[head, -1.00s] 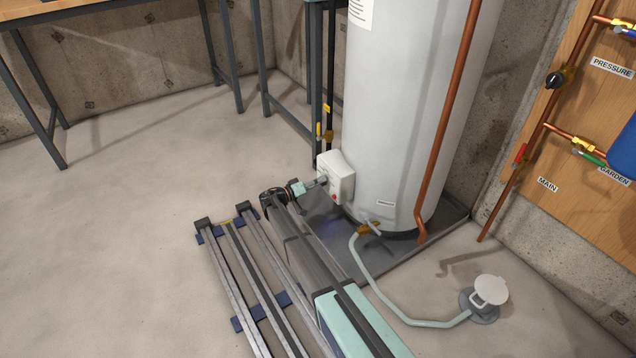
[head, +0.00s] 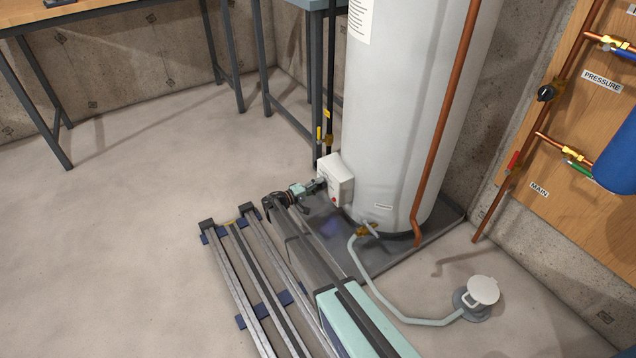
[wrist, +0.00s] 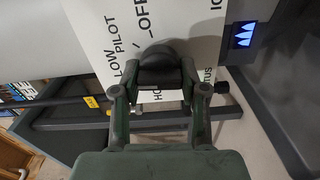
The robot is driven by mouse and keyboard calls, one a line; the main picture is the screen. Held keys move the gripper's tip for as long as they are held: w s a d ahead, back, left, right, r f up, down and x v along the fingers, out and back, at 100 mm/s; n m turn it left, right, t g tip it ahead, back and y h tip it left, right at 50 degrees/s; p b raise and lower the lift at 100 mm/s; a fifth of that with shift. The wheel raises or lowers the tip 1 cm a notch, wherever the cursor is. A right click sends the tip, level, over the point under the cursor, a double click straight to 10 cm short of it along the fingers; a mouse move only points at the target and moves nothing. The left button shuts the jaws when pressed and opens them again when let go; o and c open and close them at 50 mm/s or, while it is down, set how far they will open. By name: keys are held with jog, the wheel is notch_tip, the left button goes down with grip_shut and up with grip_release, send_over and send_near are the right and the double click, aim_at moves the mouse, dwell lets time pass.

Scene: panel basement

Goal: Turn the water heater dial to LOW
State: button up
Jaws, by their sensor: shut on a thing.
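The water heater (head: 395,120) is a tall white tank standing in a grey pan. Its white control box (head: 337,178) sits low on the tank's left side, with a small red button on it. In the wrist view the box face (wrist: 190,25) carries the words LOW, PILOT and OFF, and part of HOT. The dark round dial (wrist: 165,60) is on this face. My gripper (wrist: 160,82) is shut on the dial, one finger on each side. The dial's pointer mark cannot be made out. In the head view my gripper (head: 316,186) reaches the box from the left.
A small blue flame window (wrist: 243,37) shows beside the box face. A copper pipe (head: 442,125) runs down the tank's front. A drain hose (head: 385,300) leads to a floor drain (head: 480,292). Open floor lies left; a valve board (head: 560,120) stands right.

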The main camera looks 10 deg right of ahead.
jog(key=shift+d+n+p, duration=0.1)
jog(key=shift+n+p, duration=0.2)
jog(key=shift+n, duration=0.2)
jog(key=o, duration=1.1)
jog(key=v, duration=1.2)
